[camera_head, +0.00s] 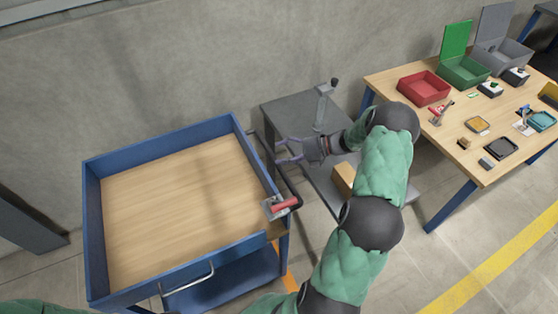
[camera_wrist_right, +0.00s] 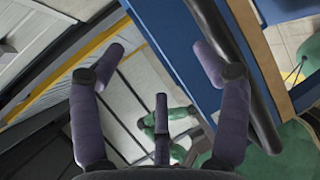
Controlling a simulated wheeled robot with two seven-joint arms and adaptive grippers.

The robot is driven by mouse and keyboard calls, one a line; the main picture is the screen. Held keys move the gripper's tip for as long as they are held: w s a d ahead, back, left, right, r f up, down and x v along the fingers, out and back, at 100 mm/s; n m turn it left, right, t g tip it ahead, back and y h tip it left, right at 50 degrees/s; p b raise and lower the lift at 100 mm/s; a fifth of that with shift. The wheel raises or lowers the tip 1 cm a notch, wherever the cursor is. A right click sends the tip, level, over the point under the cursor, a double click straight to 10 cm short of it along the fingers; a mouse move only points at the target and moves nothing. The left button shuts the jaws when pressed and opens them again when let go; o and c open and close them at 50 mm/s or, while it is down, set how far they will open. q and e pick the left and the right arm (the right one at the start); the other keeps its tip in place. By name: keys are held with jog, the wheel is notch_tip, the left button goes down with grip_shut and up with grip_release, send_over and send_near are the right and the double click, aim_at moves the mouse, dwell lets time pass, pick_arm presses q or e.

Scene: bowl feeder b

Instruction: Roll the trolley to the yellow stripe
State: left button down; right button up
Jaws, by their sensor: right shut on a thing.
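The blue trolley (camera_head: 90,220) with a wooden top stands at the left in the head view. Its dark handle bar (camera_head: 294,190) runs along its right side and shows as a black tube in the wrist view (camera_wrist_right: 248,85). My right gripper (camera_head: 281,151) is at this bar, shut on it; its purple fingers (camera_wrist_right: 160,60) look well apart in the wrist view. A yellow stripe (camera_head: 490,265) crosses the floor at the lower right, apart from the trolley. My left gripper is out of view.
A grey stand (camera_head: 280,107) with a post is beside the trolley, against the wall. A red-handled clamp (camera_head: 282,206) sits on the trolley's right edge. A wooden workbench (camera_head: 385,78) with bins stands at the right. Floor between bench and stripe is bare.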

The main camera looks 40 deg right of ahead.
jog(key=shift+s+d+f, duration=0.1)
jog(key=shift+s+d, duration=1.1)
jog(key=shift+d, duration=0.05)
jog(key=shift+p, duration=0.3)
